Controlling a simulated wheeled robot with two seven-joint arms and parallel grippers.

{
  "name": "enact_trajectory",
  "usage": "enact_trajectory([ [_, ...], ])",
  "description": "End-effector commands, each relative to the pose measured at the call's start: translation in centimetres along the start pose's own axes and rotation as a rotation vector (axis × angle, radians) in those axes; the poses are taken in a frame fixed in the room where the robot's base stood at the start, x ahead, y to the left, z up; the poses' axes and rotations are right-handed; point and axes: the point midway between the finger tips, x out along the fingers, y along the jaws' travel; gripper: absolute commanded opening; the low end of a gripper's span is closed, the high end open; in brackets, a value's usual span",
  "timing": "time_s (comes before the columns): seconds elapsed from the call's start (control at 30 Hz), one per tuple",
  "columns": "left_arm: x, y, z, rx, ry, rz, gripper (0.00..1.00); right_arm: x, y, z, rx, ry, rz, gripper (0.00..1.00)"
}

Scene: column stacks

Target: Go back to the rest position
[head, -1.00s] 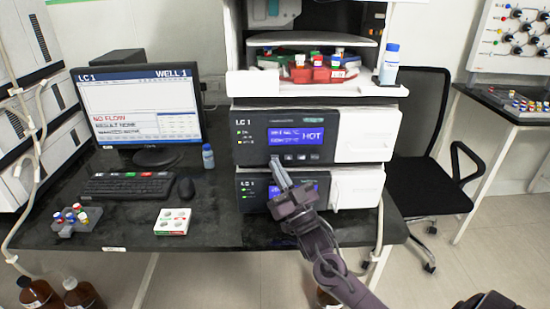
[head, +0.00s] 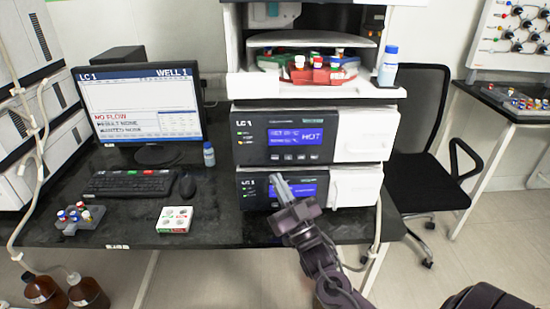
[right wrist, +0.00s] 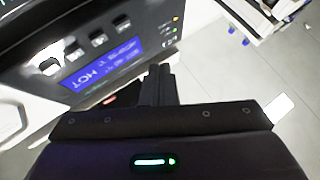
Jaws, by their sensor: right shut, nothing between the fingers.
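My right gripper (head: 279,188) is in front of the lower LC 1 module (head: 253,190), its fingertips over that module's front in the head view. It is shut and empty. In the right wrist view the shut fingers (right wrist: 158,85) point toward the instrument front, with the blue display reading HOT (right wrist: 108,62) beside them. The upper LC 1 module (head: 345,140) shows the same HOT display in the head view. I cannot tell the exact gap between fingertips and panel. My left gripper is not in view.
A black bench (head: 130,225) carries a monitor (head: 140,105), keyboard (head: 128,184), mouse (head: 187,186), vial rack (head: 78,217) and white box (head: 174,220). A blue-capped bottle (head: 388,66) stands at the upper ledge's right edge. A black chair (head: 425,180) stands at the right.

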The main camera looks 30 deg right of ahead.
Motion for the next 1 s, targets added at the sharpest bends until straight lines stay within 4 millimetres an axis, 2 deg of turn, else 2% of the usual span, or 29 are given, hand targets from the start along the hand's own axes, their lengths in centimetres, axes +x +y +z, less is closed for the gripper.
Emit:
enact_trajectory([
  [0.43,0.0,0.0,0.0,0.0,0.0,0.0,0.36,0.0,0.0,0.1,0.001,-0.004,0.001,0.0],
  [0.57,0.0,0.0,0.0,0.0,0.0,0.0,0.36,-0.2,-0.4,1.1,0.011,-0.083,0.022,0.0],
  [0.67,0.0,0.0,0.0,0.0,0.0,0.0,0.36,-0.8,-1.4,2.9,0.026,-0.237,0.055,0.0],
  [0.77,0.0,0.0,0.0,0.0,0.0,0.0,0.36,-2.4,-2.8,5.2,0.036,-0.45,0.081,0.0],
  [0.9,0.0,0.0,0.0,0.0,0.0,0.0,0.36,-6.0,-5.4,7.6,0.039,-0.765,0.083,0.0],
  [1.0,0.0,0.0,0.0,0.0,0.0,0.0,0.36,-9.2,-7.3,8.4,0.031,-0.988,0.062,0.0],
])
